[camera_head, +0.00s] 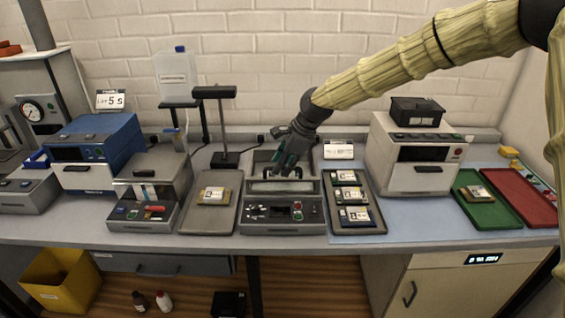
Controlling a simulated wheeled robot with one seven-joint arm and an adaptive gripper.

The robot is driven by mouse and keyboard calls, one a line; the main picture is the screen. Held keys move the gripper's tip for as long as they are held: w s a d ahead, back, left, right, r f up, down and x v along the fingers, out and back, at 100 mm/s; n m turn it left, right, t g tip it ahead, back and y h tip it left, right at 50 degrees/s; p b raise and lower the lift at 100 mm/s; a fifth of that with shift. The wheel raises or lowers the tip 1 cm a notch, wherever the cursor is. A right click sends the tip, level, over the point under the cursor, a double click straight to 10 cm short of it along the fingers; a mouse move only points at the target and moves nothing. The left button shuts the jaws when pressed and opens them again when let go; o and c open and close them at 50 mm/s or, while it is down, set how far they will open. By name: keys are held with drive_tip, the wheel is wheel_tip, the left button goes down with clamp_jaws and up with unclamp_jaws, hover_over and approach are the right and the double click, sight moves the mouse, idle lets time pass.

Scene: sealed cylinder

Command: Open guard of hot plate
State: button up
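The gripper and wrist hide part of the hot plate's rear.
Left of the hot plate lies a grey tray (190,222) with one labelled item; right lies another tray (375,221) with several. A black stand (224,130) rises behind left. A white-grey oven (416,175) stands right. Green (487,215) and red (519,199) trays lie far right.

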clamp_jaws()
drive_tip(key=shift+r, duration=0.1)
